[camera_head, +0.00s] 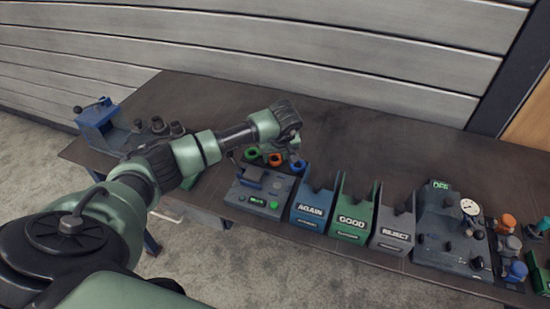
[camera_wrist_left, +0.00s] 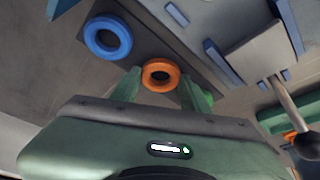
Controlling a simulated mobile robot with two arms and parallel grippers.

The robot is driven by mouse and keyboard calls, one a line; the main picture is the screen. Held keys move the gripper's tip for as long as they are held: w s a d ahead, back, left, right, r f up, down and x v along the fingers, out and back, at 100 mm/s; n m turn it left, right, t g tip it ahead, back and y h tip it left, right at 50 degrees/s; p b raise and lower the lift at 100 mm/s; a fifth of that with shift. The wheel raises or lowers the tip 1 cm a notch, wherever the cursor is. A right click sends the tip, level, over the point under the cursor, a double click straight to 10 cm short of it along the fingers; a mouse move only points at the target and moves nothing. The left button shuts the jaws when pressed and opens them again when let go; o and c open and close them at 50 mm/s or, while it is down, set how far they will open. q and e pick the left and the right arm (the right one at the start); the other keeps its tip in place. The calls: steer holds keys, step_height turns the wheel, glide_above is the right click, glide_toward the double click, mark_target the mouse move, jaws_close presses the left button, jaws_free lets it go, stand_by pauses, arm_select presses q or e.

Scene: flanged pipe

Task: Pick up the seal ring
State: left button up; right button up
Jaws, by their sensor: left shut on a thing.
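Three seal rings show in a row on the table in the head view: a green ring (camera_head: 251,154), an orange ring (camera_head: 276,159) and a blue ring (camera_head: 298,166). My left gripper (camera_head: 293,150) reaches down over them from the left. In the left wrist view, my left gripper (camera_wrist_left: 159,80) is shut on the orange ring (camera_wrist_left: 160,64), with one green finger on each side. The blue ring (camera_wrist_left: 108,36) lies apart on a dark strip. The green ring is mostly hidden behind a finger there. My right gripper is not in view.
A grey device (camera_head: 262,192) with lit green displays stands in front of the rings. Bins marked AGAIN (camera_head: 312,209), GOOD (camera_head: 352,222) and REJECT (camera_head: 394,235) stand to its right. A gauge panel (camera_head: 452,240) follows. The table's back (camera_head: 350,125) is clear.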

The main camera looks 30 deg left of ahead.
mark_target(275, 160)
arm_select(q)
steer(key=shift+r, duration=0.1)
step_height(275, 160, up, 23)
steer(key=b, duration=0.1)
steer(key=shift+f, duration=0.2)
stand_by(0.4)
steer(key=shift+f, duration=0.1)
